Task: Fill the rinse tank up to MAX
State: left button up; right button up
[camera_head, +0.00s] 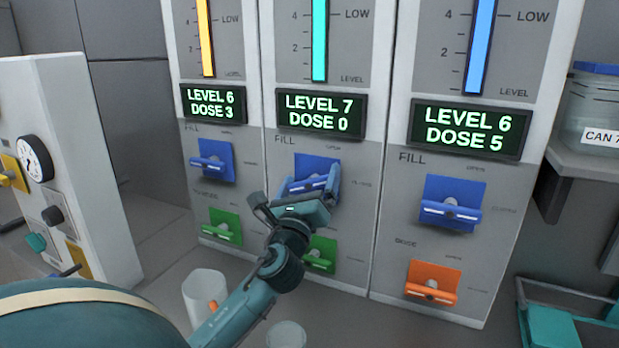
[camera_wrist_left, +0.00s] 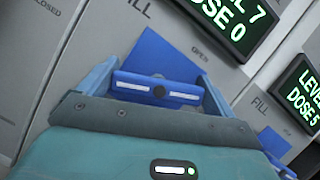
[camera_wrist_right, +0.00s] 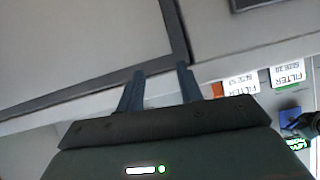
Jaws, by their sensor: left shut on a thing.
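Three tank panels stand side by side, each with a level column and a display. The middle display (camera_head: 321,114) reads LEVEL 7, DOSE 0. My left gripper (camera_head: 308,186) is shut on the blue FILL handle of the middle panel (camera_head: 317,166); in the left wrist view the handle (camera_wrist_left: 158,90) lies between the two fingers. The left display (camera_head: 213,104) reads LEVEL 6, DOSE 3 and the right display (camera_head: 470,129) reads LEVEL 6, DOSE 5. My right gripper (camera_wrist_right: 158,88) shows in its wrist view, fingers apart with nothing between them. No tank name or MAX mark is readable.
Other blue FILL handles (camera_head: 213,160) (camera_head: 451,204) flank the middle one. Green handles (camera_head: 221,229) and an orange handle (camera_head: 433,284) sit below. A white cup (camera_head: 203,294) stands near my left arm. A jar (camera_head: 594,112) is on the right shelf.

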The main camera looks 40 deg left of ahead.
pick_arm(q)
jog(key=shift+n+g+y+p, duration=0.45)
jog(key=shift+n+g+y, duration=0.15)
jog(key=shift+n, duration=0.9)
pick_arm(e)
jog(key=shift+r, duration=0.5)
pick_arm(q)
jog(key=o, duration=0.7)
jog(key=shift+s, duration=0.1)
jog(key=b+v, duration=0.3)
jog(key=v, duration=1)
pick_arm(e)
jog(key=shift+w+a+f, duration=0.15)
jog(key=shift+f, duration=0.65)
